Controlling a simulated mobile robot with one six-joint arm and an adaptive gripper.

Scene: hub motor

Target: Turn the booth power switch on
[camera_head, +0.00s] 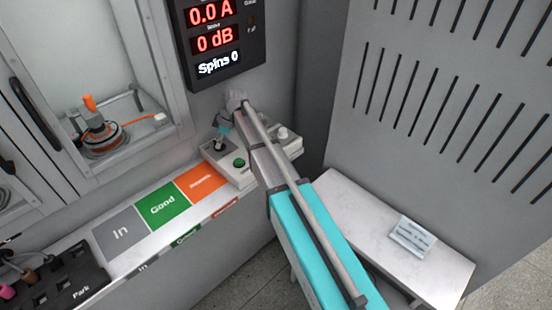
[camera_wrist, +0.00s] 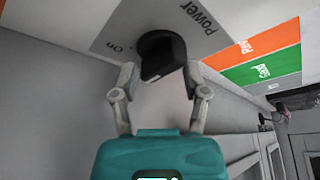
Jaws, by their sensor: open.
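The power switch (camera_wrist: 160,50) is a black rotary knob on a grey plate in the wrist view. "Power" is printed at its upper right and "On" at its left. My gripper (camera_wrist: 161,78) is open, with one finger on each side of the knob's near part. I cannot tell whether the fingers touch it or exactly where the knob points. In the head view my gripper (camera_head: 219,143) reaches down over the left part of the pale control box (camera_head: 240,178). There the knob is mostly hidden by my gripper.
A green button (camera_head: 239,162) and a pale knob (camera_head: 282,132) are on the same box. A dark display (camera_head: 222,45) reads 0.0 A, 0 dB, Spins 0. Left are orange, green and grey bench zones, and a booth holding a motor (camera_head: 103,138). A vented wall stands right.

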